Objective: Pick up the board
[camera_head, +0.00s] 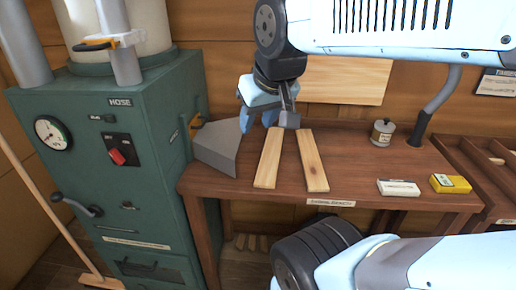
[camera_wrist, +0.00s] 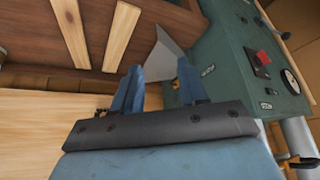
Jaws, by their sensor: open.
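Two pale wooden boards lie flat on the brown bench, side by side with a narrow gap: a left one (camera_head: 268,160) and a right one (camera_head: 313,162). In the wrist view they show at the top left, the left one (camera_wrist: 121,37) nearer the middle and the right one (camera_wrist: 72,32) further out. My gripper (camera_head: 258,118) is open and empty. It hangs over the back of the bench, behind and slightly left of the left board. In the wrist view my gripper's fingers (camera_wrist: 157,73) are spread and point toward the bench, with no board between them.
A grey metal hood (camera_head: 217,146) juts from the green machine (camera_head: 110,150) at the left, close to the left board. A larger pale panel (camera_head: 345,80) stands against the back wall. A tin (camera_head: 383,132), a white box (camera_head: 399,188) and a yellow box (camera_head: 450,184) sit at the right.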

